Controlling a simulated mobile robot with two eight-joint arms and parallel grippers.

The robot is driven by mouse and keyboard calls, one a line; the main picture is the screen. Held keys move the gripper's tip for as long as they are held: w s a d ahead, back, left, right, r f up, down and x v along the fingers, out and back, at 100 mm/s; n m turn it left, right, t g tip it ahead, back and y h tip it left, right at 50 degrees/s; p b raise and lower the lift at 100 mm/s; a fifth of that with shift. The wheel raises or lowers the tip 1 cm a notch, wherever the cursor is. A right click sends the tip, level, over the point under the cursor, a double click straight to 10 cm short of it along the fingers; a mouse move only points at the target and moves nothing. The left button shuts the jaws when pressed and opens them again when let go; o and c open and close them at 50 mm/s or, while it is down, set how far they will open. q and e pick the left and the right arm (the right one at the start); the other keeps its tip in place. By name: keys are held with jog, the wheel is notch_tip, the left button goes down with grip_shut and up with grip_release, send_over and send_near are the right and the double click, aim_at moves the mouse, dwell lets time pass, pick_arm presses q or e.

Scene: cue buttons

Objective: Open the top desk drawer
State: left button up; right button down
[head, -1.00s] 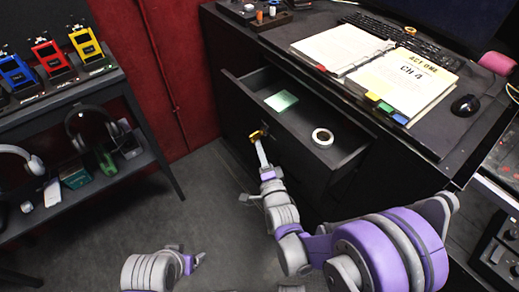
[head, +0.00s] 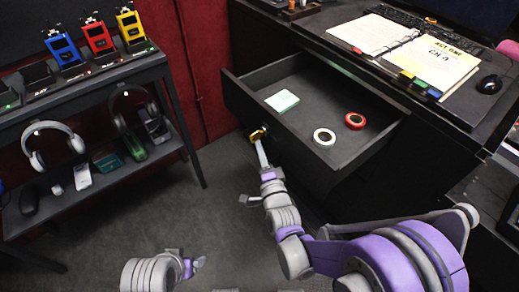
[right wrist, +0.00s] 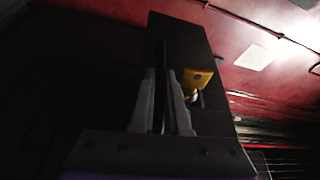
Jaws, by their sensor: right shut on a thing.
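The top desk drawer (head: 343,168) is black and stands pulled well out of the desk (head: 440,125) in the head view. Inside it lie a pale green pad (head: 282,101), a white tape roll (head: 324,137) and a red tape roll (head: 355,121). A yellow handle (head: 257,134) is on the drawer front. My right gripper (head: 262,150) is shut at this handle. In the right wrist view the gripper's fingers (right wrist: 162,100) are close together, with the yellow part (right wrist: 197,80) just to their right. My left gripper (head: 195,265) is low in the head view, away from the desk; its jaws are too small to judge.
A black shelf rack (head: 90,88) with coloured devices and headphones stands at left. An open binder (head: 430,62), a mouse (head: 489,84) and a keyboard lie on the desk. Grey floor (head: 110,235) is clear between rack and drawer.

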pick_arm(q)
jog(key=shift+s+a, duration=0.3)
jog(key=shift+a, duration=0.1)
pick_arm(e)
jog(key=shift+s+a, duration=0.3)
jog(key=shift+a, duration=0.1)
jog(key=c, duration=1.2)
grip_release()
jog(key=v, duration=1)
jog(key=shift+s+d, duration=0.1)
jog(key=shift+s, duration=0.3)
